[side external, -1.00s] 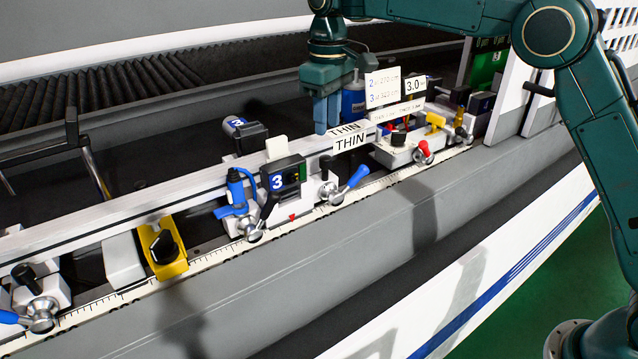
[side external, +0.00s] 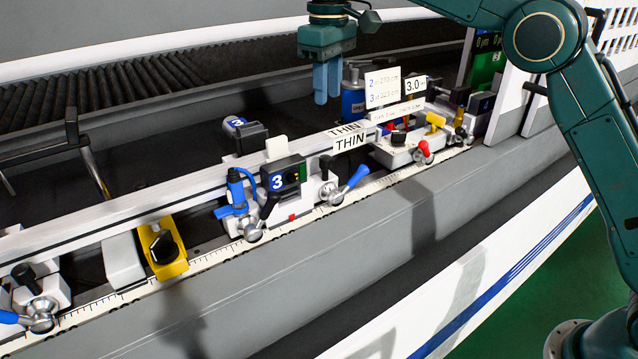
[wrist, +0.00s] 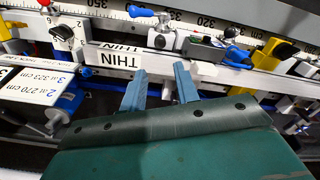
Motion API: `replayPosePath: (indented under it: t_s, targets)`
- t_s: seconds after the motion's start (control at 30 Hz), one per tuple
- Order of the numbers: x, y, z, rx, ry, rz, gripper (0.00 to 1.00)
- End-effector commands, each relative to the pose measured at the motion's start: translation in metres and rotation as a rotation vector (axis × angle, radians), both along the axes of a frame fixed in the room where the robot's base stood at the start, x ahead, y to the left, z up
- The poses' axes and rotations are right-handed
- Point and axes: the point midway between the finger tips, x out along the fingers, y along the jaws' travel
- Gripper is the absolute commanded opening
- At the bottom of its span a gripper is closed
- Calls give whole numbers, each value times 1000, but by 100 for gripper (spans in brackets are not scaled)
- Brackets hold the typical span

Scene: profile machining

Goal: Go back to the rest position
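My gripper (side external: 328,98) hangs in the air above the machine, fingers pointing down, left of the sign cards. Its two blue fingers show apart in the wrist view (wrist: 161,72), with nothing held between them. Below it runs a long white profile (side external: 200,190) with a THIN label (side external: 351,142) on its front face. The fingers are clear of the profile in the side view.
Clamp unit 3 (side external: 277,182), a blue-handled clamp (side external: 345,188) and a yellow block (side external: 163,246) line the ruler rail. A blue can (side external: 353,103) and sign cards (side external: 383,88) stand close behind and right. The space above is open.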

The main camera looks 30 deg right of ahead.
Motion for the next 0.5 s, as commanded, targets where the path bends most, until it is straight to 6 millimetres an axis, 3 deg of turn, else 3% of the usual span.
replayPosePath:
  t_s: [0.27,0.5]
  targets:
    - [-6,-5,7,2,-11,-9,31]
    - [-30,-21,28,12,-54,-45,31]
